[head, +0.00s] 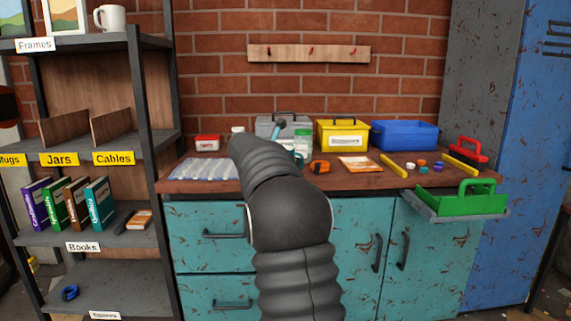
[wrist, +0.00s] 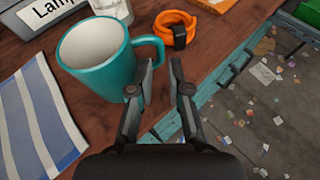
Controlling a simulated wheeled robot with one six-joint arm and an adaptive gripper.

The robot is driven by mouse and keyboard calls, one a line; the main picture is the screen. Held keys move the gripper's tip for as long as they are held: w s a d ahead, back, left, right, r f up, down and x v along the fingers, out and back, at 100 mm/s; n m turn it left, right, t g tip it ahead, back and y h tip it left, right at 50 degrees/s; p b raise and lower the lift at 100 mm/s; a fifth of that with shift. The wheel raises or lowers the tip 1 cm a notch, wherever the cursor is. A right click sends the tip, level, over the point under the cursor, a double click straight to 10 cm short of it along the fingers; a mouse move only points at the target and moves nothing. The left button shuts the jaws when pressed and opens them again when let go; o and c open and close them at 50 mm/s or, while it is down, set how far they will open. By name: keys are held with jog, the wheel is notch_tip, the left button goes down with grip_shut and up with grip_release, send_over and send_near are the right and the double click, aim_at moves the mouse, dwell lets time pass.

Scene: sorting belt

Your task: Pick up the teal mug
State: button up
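The teal mug (wrist: 97,62) stands upright on the wooden workbench in the wrist view, its pale inside open to the top. Its handle (wrist: 159,48) points right, towards my gripper. My gripper (wrist: 161,68) is open, with a narrow gap between the two fingers. The fingertips are at the handle, the left one close to the mug's side. I cannot tell whether they touch it. In the head view my arm covers the gripper and most of that part of the bench, and I cannot make out the mug clearly.
An orange strap coil (wrist: 187,24) lies just beyond the mug. A striped cloth (wrist: 38,115) lies left of it, and a labelled grey box (wrist: 40,14) stands behind. The bench edge drops to the floor at right. A yellow toolbox (head: 342,136) and blue bin (head: 404,135) stand at the back.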

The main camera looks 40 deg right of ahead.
aim_at(302, 165)
jog(key=shift+x, duration=2.95)
jog(key=shift+c, duration=0.2)
grip_shut()
